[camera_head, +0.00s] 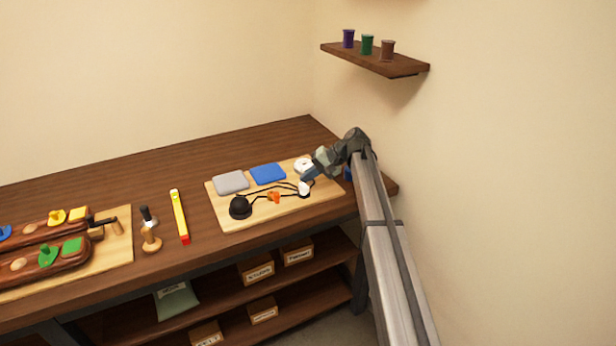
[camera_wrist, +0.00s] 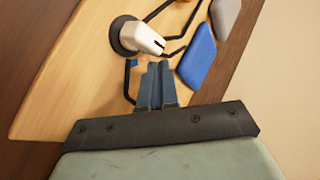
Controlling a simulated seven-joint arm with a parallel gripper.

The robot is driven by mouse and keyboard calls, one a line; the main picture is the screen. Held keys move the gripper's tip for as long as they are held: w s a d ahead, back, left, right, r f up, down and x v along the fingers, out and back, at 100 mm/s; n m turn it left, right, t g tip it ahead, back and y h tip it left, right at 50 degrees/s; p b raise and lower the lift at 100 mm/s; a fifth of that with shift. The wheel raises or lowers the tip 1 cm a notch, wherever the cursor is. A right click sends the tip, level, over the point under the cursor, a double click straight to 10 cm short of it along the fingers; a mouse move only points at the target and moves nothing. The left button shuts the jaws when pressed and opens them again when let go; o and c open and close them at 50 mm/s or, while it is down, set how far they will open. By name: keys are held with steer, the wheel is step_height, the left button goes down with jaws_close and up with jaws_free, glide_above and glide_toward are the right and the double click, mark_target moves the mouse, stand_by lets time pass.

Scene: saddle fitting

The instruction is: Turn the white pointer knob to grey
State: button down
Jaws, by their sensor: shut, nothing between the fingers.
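The white pointer knob (camera_head: 304,188) stands at the right part of the light wooden board (camera_head: 228,220). In the wrist view the white pointer knob (camera_wrist: 142,38) sits on a dark round base, its narrow notched end towards the right, on the side of the blue pad (camera_wrist: 198,56). The grey pad (camera_wrist: 225,16) lies beyond the blue pad; the head view shows the grey pad (camera_head: 231,182) left of the blue pad (camera_head: 268,174). My gripper (camera_head: 307,177) is shut and empty, close to the knob. In the wrist view its blue fingertips (camera_wrist: 158,65) appear just below the knob; contact cannot be told.
Black lines run across the board. A black dome (camera_head: 240,207), an orange piece (camera_head: 274,197) and a white round part (camera_head: 303,164) are on it. A yellow and red level (camera_head: 180,216) lies to the left. A wall shelf (camera_head: 376,60) with spools hangs above right.

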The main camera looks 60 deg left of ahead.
steer(key=shift+d, duration=0.1)
stand_by(0.6)
steer(key=shift+s+d+f, duration=0.15)
steer(key=shift+s+d, duration=0.3)
steer(key=shift+d, duration=0.3)
steer(key=shift+w+a, duration=0.25)
steer(key=shift+w, duration=0.35)
steer(key=w+a, duration=0.2)
steer(key=w, duration=0.1)
steer(key=shift+w, duration=0.15)
steer(key=w+a+r, duration=0.2)
steer(key=w+r, duration=0.4)
steer(key=r, duration=0.1)
steer(key=shift+w, duration=0.4)
